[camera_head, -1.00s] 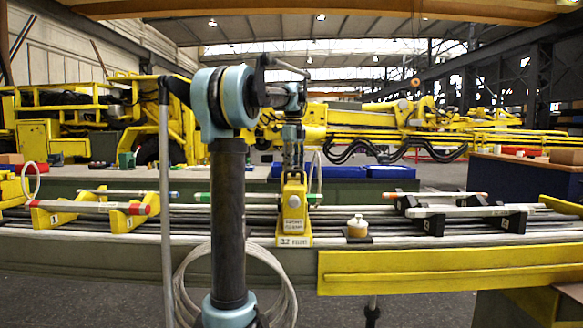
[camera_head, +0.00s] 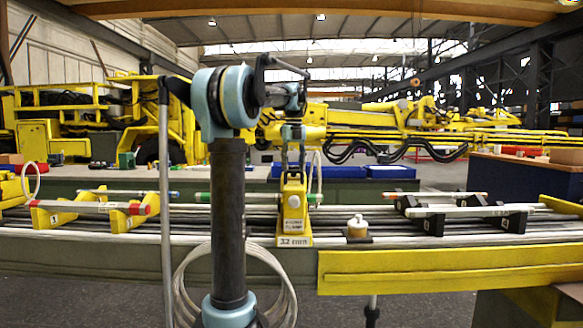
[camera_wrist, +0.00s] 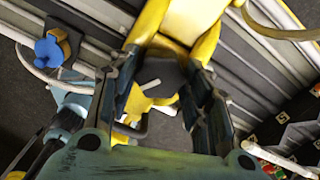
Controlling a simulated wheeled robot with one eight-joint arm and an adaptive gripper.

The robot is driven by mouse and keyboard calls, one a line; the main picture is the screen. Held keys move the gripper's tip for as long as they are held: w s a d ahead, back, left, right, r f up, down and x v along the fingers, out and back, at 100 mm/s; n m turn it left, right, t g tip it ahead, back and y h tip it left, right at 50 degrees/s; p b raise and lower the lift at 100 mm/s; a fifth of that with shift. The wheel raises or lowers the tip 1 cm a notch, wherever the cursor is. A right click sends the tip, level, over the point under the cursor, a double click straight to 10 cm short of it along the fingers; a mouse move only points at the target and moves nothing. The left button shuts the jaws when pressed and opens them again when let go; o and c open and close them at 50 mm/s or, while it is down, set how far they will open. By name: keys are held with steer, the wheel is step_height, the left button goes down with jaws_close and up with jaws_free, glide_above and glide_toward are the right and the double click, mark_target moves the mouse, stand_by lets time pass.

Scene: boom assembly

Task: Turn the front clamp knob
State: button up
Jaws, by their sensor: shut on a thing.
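The yellow clamp (camera_head: 294,212) stands upright on the long grey rails in the middle of the head view, with a "32 mm" label at its foot. My gripper (camera_head: 293,172) points straight down at the clamp's top, with its fingers on either side of it. In the wrist view, my gripper (camera_wrist: 163,68) is shut on a dark grey rounded part (camera_wrist: 158,72), which I take to be the clamp knob. A yellow part with white bars (camera_wrist: 147,100) shows behind it between the fingers. The fingers hide the knob's sides.
A small pale knob on a wooden base (camera_head: 357,225) stands on the rails right of the clamp. Black supports (camera_head: 433,222) stand farther right, yellow supports (camera_head: 127,218) at left. A yellow beam (camera_head: 450,270) runs along the front right.

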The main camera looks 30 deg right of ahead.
steer(key=shift+w, duration=0.15)
steer(key=o, duration=1.1)
steer(key=shift+a, duration=0.1)
step_height(320, 180, up, 12)
steer(key=shift+f, duration=0.1)
steer(key=shift+a, duration=0.1)
stand_by(0.3)
